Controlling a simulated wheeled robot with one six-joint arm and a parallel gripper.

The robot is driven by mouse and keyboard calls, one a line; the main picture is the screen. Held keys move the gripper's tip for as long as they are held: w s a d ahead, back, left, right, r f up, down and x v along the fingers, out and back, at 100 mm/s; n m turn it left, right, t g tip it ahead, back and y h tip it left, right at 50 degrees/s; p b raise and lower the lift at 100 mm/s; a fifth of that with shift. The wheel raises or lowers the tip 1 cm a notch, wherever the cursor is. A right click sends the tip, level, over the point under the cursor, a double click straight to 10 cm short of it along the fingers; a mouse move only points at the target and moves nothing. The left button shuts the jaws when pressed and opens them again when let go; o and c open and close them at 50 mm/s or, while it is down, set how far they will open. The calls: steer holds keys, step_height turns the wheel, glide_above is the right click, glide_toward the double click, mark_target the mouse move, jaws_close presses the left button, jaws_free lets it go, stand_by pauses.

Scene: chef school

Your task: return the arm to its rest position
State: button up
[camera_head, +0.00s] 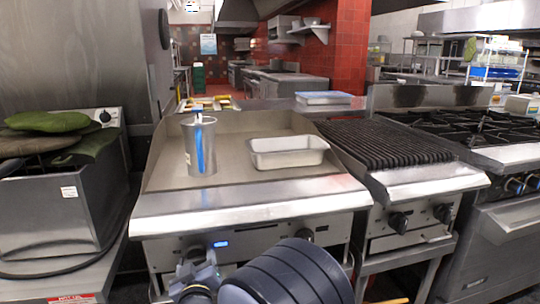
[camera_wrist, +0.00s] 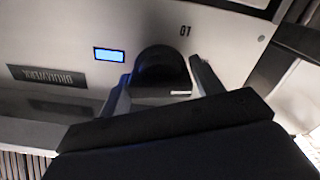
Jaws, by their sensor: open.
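My gripper (camera_wrist: 160,82) is open in the wrist view, its two fingers standing on either side of a dark round knob (camera_wrist: 160,65) on the griddle's front panel. Whether the fingers touch the knob I cannot tell. In the head view my dark arm reaches in from the bottom centre, and its grey end is low in front of the griddle (camera_head: 250,212), at the left of the panel. The fingertips are not clear there.
A metal cup (camera_head: 200,150) with a blue-and-white item and a metal pan (camera_head: 288,153) stand on the griddle. A grill (camera_head: 385,142) and burner stove (camera_head: 470,125) stand to the right. A fryer (camera_head: 55,215) with green cloths stands left. A lit blue display (camera_wrist: 109,55) is beside the knob.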

steer(key=p+v, duration=0.1)
steer(key=v, duration=0.9)
steer(key=shift+d, duration=0.15)
